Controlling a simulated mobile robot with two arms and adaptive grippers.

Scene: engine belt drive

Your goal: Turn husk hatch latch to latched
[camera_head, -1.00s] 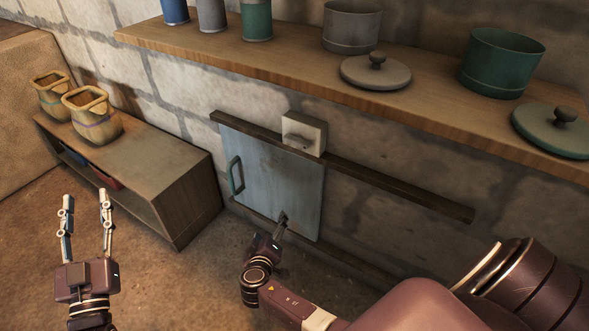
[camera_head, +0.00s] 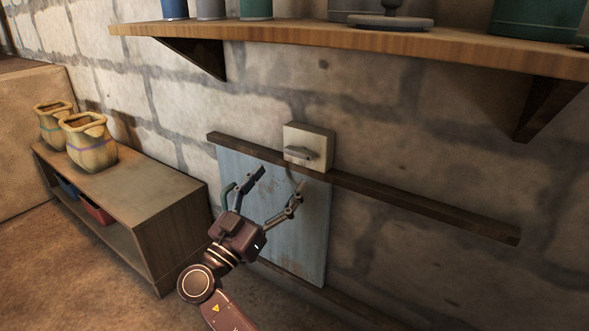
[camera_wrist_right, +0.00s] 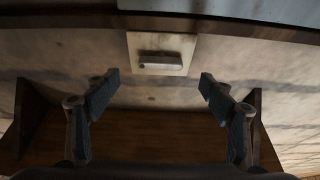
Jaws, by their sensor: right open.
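The husk hatch is a pale blue sliding panel (camera_head: 308,225) hung on a dark wooden rail against the stone wall. The latch is a cream square plate (camera_head: 318,138) with a grey lever (camera_head: 301,153), mounted at the rail above the panel. The lever lies about horizontal. My right gripper (camera_head: 279,180) is open and empty, in front of the panel and below the latch. In the right wrist view the latch lever (camera_wrist_right: 160,61) shows between and beyond the open fingertips (camera_wrist_right: 158,88), apart from them. My left gripper is out of the head view.
A wooden shelf (camera_head: 350,38) with pots and canisters juts out above, on dark brackets. The dark rail (camera_head: 430,203) runs right along the wall. A low cabinet (camera_head: 135,195) with two sacks (camera_head: 88,143) stands at left.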

